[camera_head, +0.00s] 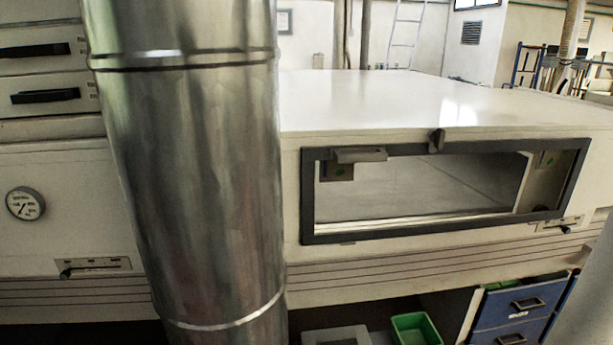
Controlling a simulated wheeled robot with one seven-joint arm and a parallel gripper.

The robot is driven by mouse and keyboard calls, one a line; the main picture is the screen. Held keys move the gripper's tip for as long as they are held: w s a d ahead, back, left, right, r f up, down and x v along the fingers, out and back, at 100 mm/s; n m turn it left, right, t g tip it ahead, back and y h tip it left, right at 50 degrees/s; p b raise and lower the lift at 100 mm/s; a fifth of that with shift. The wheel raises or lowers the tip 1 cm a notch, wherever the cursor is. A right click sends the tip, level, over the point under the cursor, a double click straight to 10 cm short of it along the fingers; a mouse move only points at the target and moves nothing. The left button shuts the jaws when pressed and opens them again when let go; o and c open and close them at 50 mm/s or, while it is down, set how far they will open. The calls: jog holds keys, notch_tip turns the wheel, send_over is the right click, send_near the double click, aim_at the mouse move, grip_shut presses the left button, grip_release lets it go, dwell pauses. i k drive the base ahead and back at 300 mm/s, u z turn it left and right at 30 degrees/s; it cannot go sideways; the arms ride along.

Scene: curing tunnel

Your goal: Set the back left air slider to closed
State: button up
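A long white curing tunnel spans the view. An air slider (93,267) sits low on its front at the left, below a round gauge (25,204). Its dark knob (66,273) is at the left end of the slot. A second air slider (559,225) sits at the right, below the window's right corner; its knob appears toward the right, but it is small. I cannot tell which slider, if either, is the back left one. The small marks beside the slots are not legible. My gripper is not in view.
A thick shiny metal pipe (195,170) stands close in front, hiding part of the tunnel. A blue drawer cabinet (515,310) and green bin (417,328) are below. Black handles (45,96) are at upper left.

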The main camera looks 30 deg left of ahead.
aim_at(64, 275)
jog(key=u, duration=3.1)
jog(key=k, duration=0.55)
jog(key=u, duration=0.85)
jog(key=i, duration=1.95)
jog(key=z, duration=1.35)
jog(key=i, duration=0.8)
jog(key=z, duration=0.75)
